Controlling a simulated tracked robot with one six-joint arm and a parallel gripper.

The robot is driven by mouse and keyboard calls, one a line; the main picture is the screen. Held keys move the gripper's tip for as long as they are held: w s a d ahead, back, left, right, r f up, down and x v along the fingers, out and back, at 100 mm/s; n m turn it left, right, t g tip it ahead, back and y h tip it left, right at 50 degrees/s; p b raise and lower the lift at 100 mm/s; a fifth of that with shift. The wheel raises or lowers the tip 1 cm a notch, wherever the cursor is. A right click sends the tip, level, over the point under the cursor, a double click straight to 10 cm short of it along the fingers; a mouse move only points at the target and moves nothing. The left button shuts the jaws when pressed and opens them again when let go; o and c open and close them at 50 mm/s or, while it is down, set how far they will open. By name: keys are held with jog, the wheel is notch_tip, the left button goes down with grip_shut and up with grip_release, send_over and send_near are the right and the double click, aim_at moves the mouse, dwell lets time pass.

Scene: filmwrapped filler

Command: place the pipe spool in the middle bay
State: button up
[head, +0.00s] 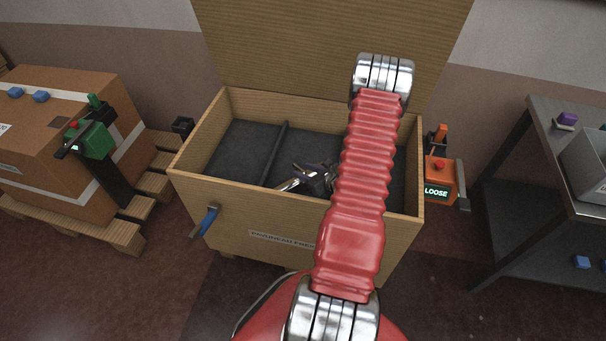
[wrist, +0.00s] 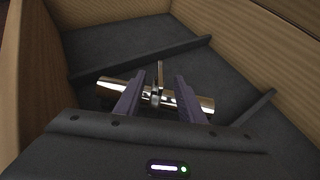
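The pipe spool (wrist: 205,105) is a shiny metal tube with a thin upright part at its middle. It lies in the wooden crate (head: 196,148) between two dark dividers (wrist: 140,60), in the middle bay. In the head view, its bright left end (head: 288,185) shows beside my gripper (head: 318,178). In the wrist view, my gripper (wrist: 159,88) is open. Its two fingers stand apart on either side of the spool's middle part, with gaps visible, and cover portions of the tube. I cannot tell whether the spool touches the floor all along. My arm hides the right divider in the head view.
The crate's lid (head: 300,45) stands open behind. A blue-handled clamp (head: 207,221) is on the crate's left front. An orange device (head: 438,175) reading "LOOSE" is at right, near a metal table (head: 545,130). A strapped carton (head: 60,140) stands on a pallet at left.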

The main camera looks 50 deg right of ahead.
jog(key=shift+w+r, duration=0.1)
dwell(0.3)
jog(key=w+a+r+n+g+y, duration=0.1)
jog(key=w+a+r+n+y, duration=0.4)
jog(key=a+r, duration=0.45)
jog(key=w+a+r+n+y, duration=0.35)
jog(key=a+r+n, duration=0.35)
jog(key=a+r, duration=0.25)
jog(key=s+a+r+n+g, duration=0.45)
jog(key=a+r+n, duration=0.3)
jog(key=a, duration=0.25)
jog(key=s+a+r+n+g, duration=0.3)
jog(key=s+a+r+n, duration=0.25)
jog(key=a+n, duration=0.4)
jog(key=s+a+r+n+t+h, duration=0.2)
jog(key=s+r+n+h, duration=0.4)
jog(key=s+r+n, duration=0.2)
jog(key=s+r, duration=0.1)
jog(key=s, duration=0.1)
jog(key=shift+s+a+r+n, duration=0.15)
jog(key=shift+s+a+n, duration=0.1)
jog(key=shift+s+n, duration=0.15)
